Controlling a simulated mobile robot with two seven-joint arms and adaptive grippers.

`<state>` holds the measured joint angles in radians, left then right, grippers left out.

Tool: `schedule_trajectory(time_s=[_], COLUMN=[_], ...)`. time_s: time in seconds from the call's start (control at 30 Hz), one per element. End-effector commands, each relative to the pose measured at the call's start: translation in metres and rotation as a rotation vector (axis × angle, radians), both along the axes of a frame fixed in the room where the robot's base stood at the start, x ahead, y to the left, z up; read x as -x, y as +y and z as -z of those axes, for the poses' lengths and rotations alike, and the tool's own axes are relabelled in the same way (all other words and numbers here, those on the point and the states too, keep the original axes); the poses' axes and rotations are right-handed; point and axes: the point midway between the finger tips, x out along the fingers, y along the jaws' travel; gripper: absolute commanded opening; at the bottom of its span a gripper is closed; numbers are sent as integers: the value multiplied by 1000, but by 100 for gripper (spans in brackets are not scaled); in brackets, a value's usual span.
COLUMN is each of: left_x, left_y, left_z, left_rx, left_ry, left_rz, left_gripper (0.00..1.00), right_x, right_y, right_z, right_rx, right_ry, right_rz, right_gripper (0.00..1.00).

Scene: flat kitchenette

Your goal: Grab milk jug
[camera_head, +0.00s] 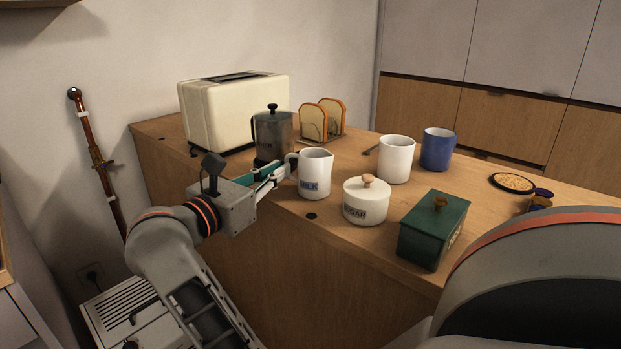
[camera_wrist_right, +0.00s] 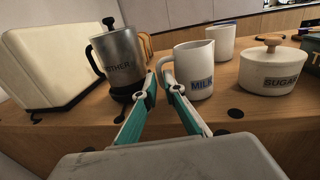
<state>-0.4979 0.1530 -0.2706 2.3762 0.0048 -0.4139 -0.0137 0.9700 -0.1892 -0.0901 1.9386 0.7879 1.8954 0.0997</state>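The white milk jug (camera_head: 315,175), lettered MILK, stands upright near the counter's front edge, its handle toward the left. It also shows in the right wrist view (camera_wrist_right: 194,72). My right gripper (camera_head: 282,170) reaches in from the left at the handle. The jug's base appears to rest on the counter. My left gripper is not in view.
A dark metal coffee pot (camera_head: 272,137) stands close behind the right gripper. A cream toaster (camera_head: 235,112) is behind it. A white sugar pot (camera_head: 366,203) is just right of the jug; a green box (camera_head: 432,232) and white mug (camera_head: 396,160) are farther right. The counter's front edge is near.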

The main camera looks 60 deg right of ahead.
Motion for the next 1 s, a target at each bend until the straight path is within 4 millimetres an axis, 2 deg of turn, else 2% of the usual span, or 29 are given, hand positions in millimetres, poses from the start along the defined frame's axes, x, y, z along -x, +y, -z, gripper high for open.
schedule_trajectory(time_s=[0.1,0.3,0.53,0.6,1.0], left_x=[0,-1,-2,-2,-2], left_y=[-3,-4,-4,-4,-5], left_z=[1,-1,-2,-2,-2], left_rx=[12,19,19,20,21], left_ry=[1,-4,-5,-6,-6], left_rz=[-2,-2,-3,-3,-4], left_gripper=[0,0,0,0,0], right_x=[-1,-2,-2,-2,-2], right_y=[-19,-37,-38,-38,-38], right_z=[2,0,0,0,-1], right_rx=[4,3,2,2,3], right_ry=[5,3,2,3,3], right_rz=[3,1,0,0,1], right_gripper=[9,9,9,0,0])
